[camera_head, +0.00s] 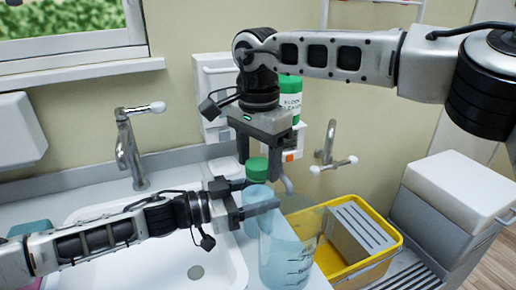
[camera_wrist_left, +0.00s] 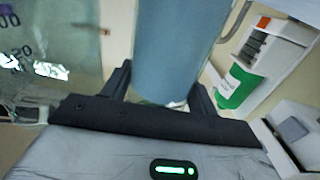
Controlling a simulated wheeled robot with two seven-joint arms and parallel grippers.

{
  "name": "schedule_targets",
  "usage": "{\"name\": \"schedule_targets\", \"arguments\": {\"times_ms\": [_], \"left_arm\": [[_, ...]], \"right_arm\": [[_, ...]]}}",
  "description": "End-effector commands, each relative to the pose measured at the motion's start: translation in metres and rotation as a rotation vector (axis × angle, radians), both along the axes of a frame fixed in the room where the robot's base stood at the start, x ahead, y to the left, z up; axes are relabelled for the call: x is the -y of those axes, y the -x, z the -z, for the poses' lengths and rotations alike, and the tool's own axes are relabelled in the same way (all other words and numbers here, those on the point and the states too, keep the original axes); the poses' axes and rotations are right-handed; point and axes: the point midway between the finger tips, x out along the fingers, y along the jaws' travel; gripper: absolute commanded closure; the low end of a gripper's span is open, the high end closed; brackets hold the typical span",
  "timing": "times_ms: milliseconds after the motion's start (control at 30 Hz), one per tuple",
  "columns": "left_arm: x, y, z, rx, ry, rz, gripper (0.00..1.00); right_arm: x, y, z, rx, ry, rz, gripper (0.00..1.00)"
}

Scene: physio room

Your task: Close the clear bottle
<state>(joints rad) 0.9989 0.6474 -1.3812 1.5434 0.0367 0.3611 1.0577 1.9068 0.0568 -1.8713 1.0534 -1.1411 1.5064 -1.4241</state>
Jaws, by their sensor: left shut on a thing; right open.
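The clear bottle (camera_head: 257,192), bluish in colour, stands upright at the sink's right edge. It shows as a blue cylinder in the left wrist view (camera_wrist_left: 172,50). My left gripper (camera_head: 262,196) is shut around its side, one finger on each side. A green cap (camera_head: 257,168) is at the bottle's top; whether it is seated cannot be told. My right gripper (camera_head: 264,166) points down from above, open, with its fingers around or just beside the cap. The bottle's lower part is mostly hidden by the left gripper and a jug.
A transparent graduated jug (camera_head: 287,258) stands close in front of the bottle. A yellow tub (camera_head: 378,262) with a grey insert is to the right. A green dispenser bottle (camera_head: 291,90) hangs on the wall behind. The white sink (camera_head: 150,262) lies under my left arm.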

Motion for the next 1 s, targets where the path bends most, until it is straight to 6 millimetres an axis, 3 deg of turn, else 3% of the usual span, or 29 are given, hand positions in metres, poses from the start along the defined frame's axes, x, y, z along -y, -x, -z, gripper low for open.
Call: {"name": "schedule_targets", "arguments": {"times_ms": [167, 333, 367, 600, 767, 1000], "left_arm": [[0.0001, 0.0000, -0.0002, 0.000, 0.000, 0.000, 1.00], [0.0001, 0.0000, -0.0002, 0.000, 0.000, 0.000, 1.00], [0.0001, 0.0000, -0.0002, 0.000, 0.000, 0.000, 1.00], [0.0001, 0.0000, -0.0002, 0.000, 0.000, 0.000, 1.00], [0.0001, 0.0000, -0.0002, 0.000, 0.000, 0.000, 1.00], [0.0000, 0.0000, -0.0002, 0.000, 0.000, 0.000, 1.00]], "right_arm": [[0.0001, -0.0001, 0.0000, 0.000, 0.000, 0.000, 0.40], [0.0001, -0.0001, -0.0003, 0.000, 0.000, 0.000, 0.82], [0.0001, -0.0001, -0.0004, 0.000, 0.000, 0.000, 0.86], [-0.0001, -0.0001, -0.0005, 0.000, 0.000, 0.040, 0.86], [0.0001, -0.0001, -0.0004, 0.000, 0.000, 0.313, 0.86], [-0.0001, -0.0001, 0.0001, -0.001, 0.000, 0.912, 0.86]]}}
